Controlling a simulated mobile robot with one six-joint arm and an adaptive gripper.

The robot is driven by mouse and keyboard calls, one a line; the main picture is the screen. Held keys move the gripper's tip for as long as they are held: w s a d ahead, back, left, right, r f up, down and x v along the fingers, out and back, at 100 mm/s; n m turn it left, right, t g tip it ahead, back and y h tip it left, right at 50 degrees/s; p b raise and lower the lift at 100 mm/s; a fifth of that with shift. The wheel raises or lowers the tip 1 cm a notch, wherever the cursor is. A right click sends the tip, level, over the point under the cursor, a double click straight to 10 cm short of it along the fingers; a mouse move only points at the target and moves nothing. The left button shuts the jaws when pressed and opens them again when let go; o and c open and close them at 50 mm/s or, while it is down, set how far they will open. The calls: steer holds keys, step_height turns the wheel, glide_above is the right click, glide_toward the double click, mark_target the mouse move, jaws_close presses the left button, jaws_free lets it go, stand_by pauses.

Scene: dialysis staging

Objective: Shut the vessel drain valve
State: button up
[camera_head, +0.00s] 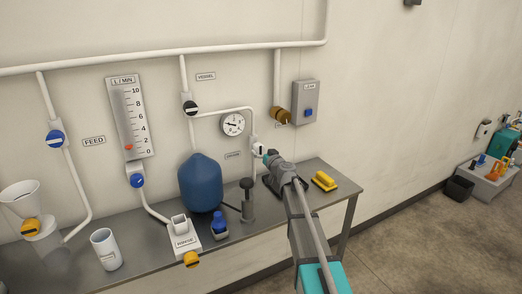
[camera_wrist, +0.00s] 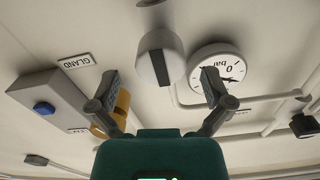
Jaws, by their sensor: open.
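The drain valve is a white knob (camera_head: 259,149) with a dark stripe, on the pipe below the round gauge, beside a small label that seems to read DRAIN (camera_head: 232,155). In the wrist view the knob (camera_wrist: 153,58) stands in front of my gripper, its stripe running near upright, roughly along the pipe. My gripper (camera_wrist: 160,82) is open and empty, one finger on each side of the knob's line. I cannot tell whether the fingertips reach around it; no touch is visible. In the head view my gripper (camera_head: 268,157) is close to the knob and partly covers it.
The pressure gauge (camera_wrist: 215,66) is close behind the right finger. An orange-brown fitting (camera_wrist: 122,103) shows behind the left finger. A grey box with a blue button (camera_head: 305,102) is on the wall. The blue vessel (camera_head: 201,183) and a dark clamp-like post (camera_head: 248,204) stand on the bench, left of my arm.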

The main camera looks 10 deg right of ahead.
steer(key=shift+x, duration=1.35)
steer(key=c, duration=1.1)
steer(key=shift+d, duration=0.1)
